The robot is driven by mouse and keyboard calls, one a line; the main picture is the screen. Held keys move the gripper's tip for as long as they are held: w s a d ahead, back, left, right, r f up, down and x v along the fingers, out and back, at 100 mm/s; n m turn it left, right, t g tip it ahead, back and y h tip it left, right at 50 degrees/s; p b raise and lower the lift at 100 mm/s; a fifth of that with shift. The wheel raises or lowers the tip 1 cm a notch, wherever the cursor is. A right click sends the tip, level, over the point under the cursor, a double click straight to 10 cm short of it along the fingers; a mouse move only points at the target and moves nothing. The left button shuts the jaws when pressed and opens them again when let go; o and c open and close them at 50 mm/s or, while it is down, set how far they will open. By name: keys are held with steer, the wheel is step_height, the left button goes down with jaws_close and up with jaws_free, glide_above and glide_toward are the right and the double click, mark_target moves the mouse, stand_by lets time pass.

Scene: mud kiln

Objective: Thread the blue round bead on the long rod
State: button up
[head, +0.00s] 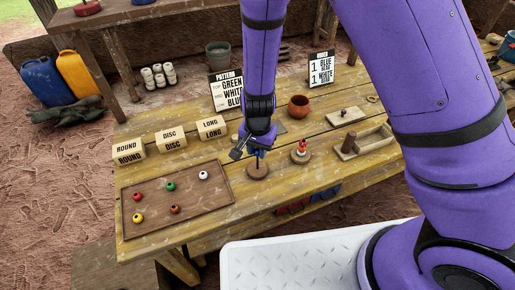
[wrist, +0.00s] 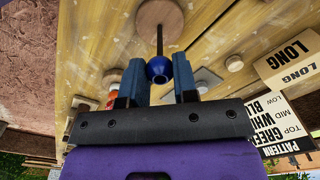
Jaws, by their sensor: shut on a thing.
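The blue round bead (wrist: 158,69) is between the two fingers of my gripper (wrist: 159,82), which is shut on it. The long rod (wrist: 159,40) stands on a round wooden base (wrist: 159,14). In the wrist view the rod runs in line from the base to the bead. I cannot tell whether its tip is inside the bead's hole or only meets it. In the head view my gripper (head: 258,150) is just above the base (head: 258,172), and my fingers largely hide the bead and the rod's top.
A second stand (head: 301,157) with red and white beads is close on the right. A brown tray (head: 219,220) with several beads is at front left. Block labels (head: 171,137), a pattern sign (head: 227,92), a clay pot (head: 298,106) and a wooden box (head: 365,143) surround the area.

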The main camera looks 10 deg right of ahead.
steer(key=o, duration=1)
steer(key=shift+r, duration=0.1)
steer(key=shift+r, duration=3.95)
